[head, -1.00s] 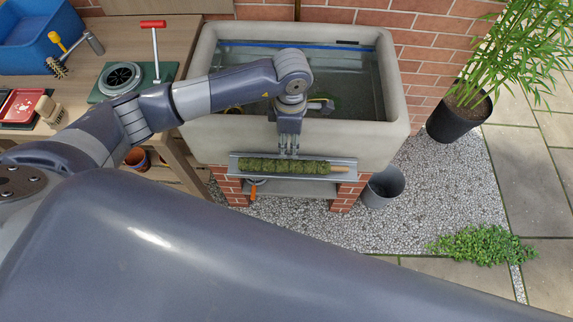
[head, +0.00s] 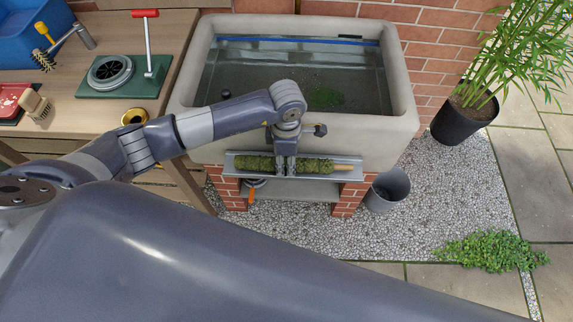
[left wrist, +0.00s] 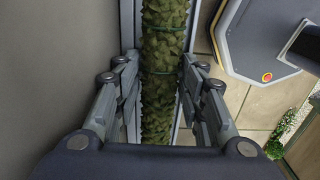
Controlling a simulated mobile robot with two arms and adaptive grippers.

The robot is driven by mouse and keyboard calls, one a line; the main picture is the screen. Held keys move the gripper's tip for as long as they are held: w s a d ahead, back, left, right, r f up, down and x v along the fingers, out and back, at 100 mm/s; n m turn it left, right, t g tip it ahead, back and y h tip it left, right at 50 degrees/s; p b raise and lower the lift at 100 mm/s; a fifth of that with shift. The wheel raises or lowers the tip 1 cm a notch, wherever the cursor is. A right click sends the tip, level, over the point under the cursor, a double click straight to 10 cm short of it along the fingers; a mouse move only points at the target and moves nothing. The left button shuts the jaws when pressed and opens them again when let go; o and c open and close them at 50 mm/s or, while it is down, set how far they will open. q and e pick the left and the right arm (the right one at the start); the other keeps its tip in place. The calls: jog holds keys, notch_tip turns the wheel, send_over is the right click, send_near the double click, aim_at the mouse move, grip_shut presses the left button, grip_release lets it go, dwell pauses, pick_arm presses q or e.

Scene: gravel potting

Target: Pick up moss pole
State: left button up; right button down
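The moss pole (head: 312,167) is a green, moss-wrapped rod with a bare wooden end at the right. It lies sideways in a grey metal rail (head: 345,177) along the front of the stone sink. My left gripper (head: 286,170) is down at the pole's middle and hides part of it. In the left wrist view the pole (left wrist: 162,45), with dark green ties, runs between the fingers of my left gripper (left wrist: 160,75). The fingers stand apart, one on each side, with gaps to the moss. My right gripper is not in view.
The stone sink (head: 402,80) holds water and a green clump. A grey bucket (head: 388,190) stands on gravel at the right. A potted bamboo (head: 463,118) stands farther right. A wooden bench (head: 178,50) at the left carries a green-based tool, a brush and a blue bin.

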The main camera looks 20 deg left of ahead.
aim_at(285, 162)
pick_arm(q)
jog(key=shift+r, duration=0.1)
jog(key=c, duration=0.8)
jog(key=shift+r, duration=0.1)
jog(key=shift+r, duration=0.2)
jog(key=r, duration=0.2)
jog(key=r+b, duration=0.1)
jog(key=shift+s+a, duration=0.1)
jog(key=shift+s, duration=0.15)
jog(key=s+a+b, duration=0.1)
jog(key=s, duration=0.6)
jog(key=s+a+r+b, duration=0.1)
jog(key=s+a, duration=0.1)
jog(key=s, duration=0.6)
jog(key=shift+a+r, duration=0.2)
jog(key=shift+a, duration=0.1)
